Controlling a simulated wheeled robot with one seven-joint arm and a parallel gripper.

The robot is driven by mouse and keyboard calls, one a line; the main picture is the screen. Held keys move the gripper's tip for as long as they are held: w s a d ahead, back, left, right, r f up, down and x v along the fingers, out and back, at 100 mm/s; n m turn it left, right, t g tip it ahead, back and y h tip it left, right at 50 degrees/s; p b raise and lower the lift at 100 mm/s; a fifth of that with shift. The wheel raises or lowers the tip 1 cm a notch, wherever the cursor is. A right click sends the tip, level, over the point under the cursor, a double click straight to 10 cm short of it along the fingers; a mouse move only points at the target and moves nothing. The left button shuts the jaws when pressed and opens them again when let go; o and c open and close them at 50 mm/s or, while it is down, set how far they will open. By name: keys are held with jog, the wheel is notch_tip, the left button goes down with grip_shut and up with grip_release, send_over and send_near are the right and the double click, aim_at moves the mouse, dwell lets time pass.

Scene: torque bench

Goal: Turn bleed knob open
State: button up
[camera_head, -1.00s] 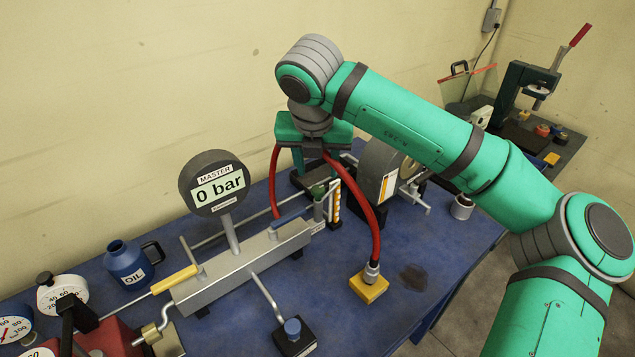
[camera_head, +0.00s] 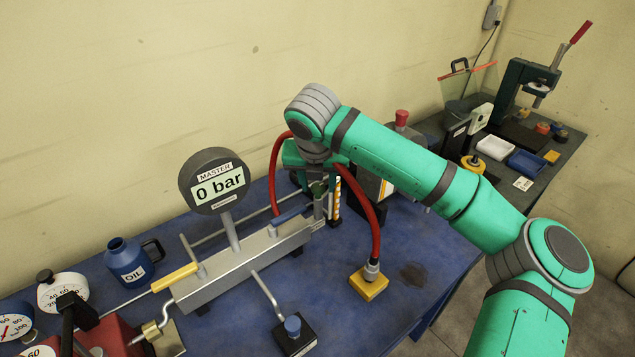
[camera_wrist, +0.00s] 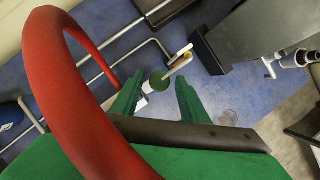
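A small green knob (camera_head: 318,189), which appears to be the bleed knob, stands at the right end of the grey manifold (camera_head: 240,262), next to an upright tube with an orange-marked scale. In the wrist view the green knob (camera_wrist: 158,80) lies just ahead of and between my two green fingertips. A pale bar or handle runs up and right from it. My gripper (camera_wrist: 158,92) is open and empty, pointing down above the knob. I cannot tell whether a finger touches the knob. In the head view my arm and wrist partly hide my gripper (camera_head: 316,178).
A red hose (camera_head: 372,215) arches around my gripper and crosses the wrist view closely; it ends at a yellow block (camera_head: 369,284). The master gauge (camera_head: 215,190) reads 0 bar. A blue oil jug (camera_head: 126,262) stands left. A grey box stands close at the right, partly behind my arm.

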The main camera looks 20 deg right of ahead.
jog(key=c, duration=0.8)
jog(key=shift+s+d+n+y, duration=0.1)
jog(key=shift+d+n+y, duration=0.15)
jog(key=shift+n, duration=0.55)
jog(key=shift+n+y, duration=0.65)
jog(key=shift+n, duration=0.95)
jog(key=o, duration=1)
jog(key=shift+o, duration=0.2)
jog(key=shift+r, duration=0.1)
